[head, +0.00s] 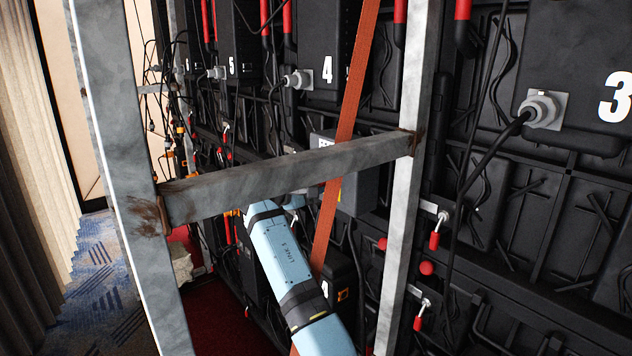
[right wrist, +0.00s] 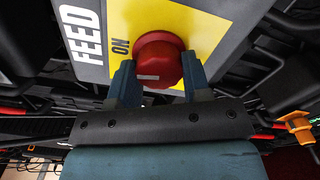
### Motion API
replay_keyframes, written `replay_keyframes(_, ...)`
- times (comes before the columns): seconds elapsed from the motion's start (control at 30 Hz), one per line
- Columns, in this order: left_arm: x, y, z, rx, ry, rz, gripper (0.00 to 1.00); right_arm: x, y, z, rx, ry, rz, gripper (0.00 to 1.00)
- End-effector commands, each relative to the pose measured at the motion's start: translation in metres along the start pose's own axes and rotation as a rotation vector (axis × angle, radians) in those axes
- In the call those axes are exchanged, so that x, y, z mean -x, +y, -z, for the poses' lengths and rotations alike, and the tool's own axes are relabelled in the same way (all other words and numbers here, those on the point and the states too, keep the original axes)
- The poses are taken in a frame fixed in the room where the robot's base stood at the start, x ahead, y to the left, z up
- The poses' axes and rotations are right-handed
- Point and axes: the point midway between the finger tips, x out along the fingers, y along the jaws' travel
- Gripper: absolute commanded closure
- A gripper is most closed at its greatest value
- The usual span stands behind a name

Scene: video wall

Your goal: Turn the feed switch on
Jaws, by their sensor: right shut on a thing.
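The feed switch is a red round knob (right wrist: 158,58) on a yellow plate (right wrist: 205,32) of a grey box marked FEED (right wrist: 88,62). The word ON shows beside the knob, on its left in the right wrist view. A short white mark lies near the knob's lower edge, away from that word. My right gripper (right wrist: 158,76) is shut on the knob, one finger on each side. In the head view the box (head: 323,141) is partly behind a metal crossbar and an orange strap, and the knob is hidden. My left gripper is not in view.
A grey metal frame with a crossbar (head: 290,172) stands before the wall of black panels (head: 560,210). My right arm passes below the crossbar. An orange strap (head: 345,130) runs down close beside it. Black cables (head: 465,185) hang around. Carpeted floor (head: 95,280) is open at left.

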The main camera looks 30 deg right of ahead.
Motion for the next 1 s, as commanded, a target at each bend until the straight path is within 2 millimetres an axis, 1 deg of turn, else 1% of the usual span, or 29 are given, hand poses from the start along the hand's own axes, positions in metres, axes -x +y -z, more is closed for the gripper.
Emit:
replay_keyframes(0.2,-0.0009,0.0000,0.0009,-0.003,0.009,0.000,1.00,0.0005,-0.0018,0.0009,-0.119,0.000,0.001,0.80)
replay_keyframes(0.4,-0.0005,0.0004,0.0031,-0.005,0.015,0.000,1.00,0.0005,-0.0013,0.0008,-0.179,0.000,0.001,0.80)
replay_keyframes(0.93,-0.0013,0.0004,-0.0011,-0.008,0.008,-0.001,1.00,0.0006,-0.0009,0.0007,-0.203,0.000,0.002,0.79)
replay_keyframes(0.97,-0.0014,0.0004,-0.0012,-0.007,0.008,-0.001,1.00,0.0006,-0.0009,0.0007,-0.203,0.000,0.002,0.53)
replay_keyframes(1.0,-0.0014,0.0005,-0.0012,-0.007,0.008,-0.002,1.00,0.0007,-0.0008,0.0007,-0.203,0.001,0.002,0.44)
